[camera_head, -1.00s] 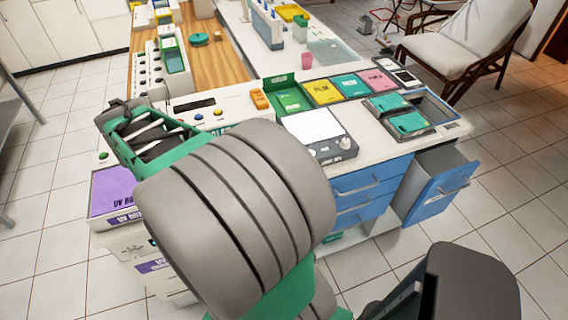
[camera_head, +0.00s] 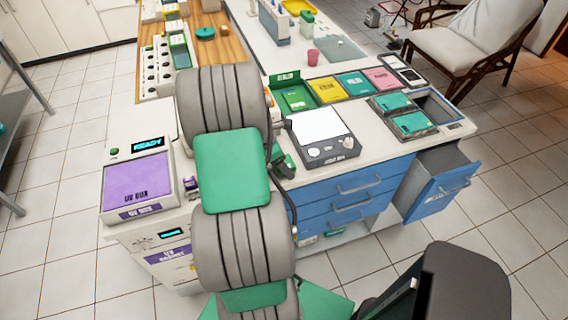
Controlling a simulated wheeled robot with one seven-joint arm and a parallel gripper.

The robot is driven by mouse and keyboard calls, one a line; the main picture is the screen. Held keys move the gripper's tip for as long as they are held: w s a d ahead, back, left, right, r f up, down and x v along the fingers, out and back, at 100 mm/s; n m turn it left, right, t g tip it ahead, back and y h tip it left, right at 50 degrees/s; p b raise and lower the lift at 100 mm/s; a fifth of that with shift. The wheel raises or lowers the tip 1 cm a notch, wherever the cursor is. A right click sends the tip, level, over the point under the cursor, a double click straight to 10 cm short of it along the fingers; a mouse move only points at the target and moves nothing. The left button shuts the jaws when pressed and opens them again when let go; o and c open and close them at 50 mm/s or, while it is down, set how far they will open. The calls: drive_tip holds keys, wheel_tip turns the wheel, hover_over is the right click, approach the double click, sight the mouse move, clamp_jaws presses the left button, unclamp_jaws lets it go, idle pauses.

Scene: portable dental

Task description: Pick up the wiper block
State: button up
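I cannot pick out the wiper block with certainty in this view. My gripper (camera_head: 281,160) is mostly hidden behind the arm; only a dark and green bit shows at the arm's right side, left of the white-topped scale. Its fingers cannot be made out, nor whether anything is between them.
The white-topped scale (camera_head: 321,126) stands near the counter's front edge. Green (camera_head: 296,98), yellow (camera_head: 327,90), teal and pink trays line up behind it. The purple-topped UV box (camera_head: 138,181) is at left. A blue drawer (camera_head: 439,191) stands open at right.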

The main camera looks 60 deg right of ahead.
sight(286, 161)
drive_tip(key=c, duration=1.5)
drive_tip(key=shift+r, duration=0.1)
drive_tip(key=shift+r, duration=0.25)
wheel_tip(286, 161, up, 2)
drive_tip(key=shift+w+r+b, duration=0.1)
drive_tip(key=shift+r+b, duration=0.1)
drive_tip(key=shift+b, duration=0.45)
drive_tip(key=a+r, duration=0.3)
drive_tip(key=a, duration=0.1)
drive_tip(key=a+r, duration=0.3)
drive_tip(key=a, duration=0.2)
drive_tip(key=a+r+b, duration=0.1)
drive_tip(key=a+r, duration=0.3)
drive_tip(key=a, duration=0.1)
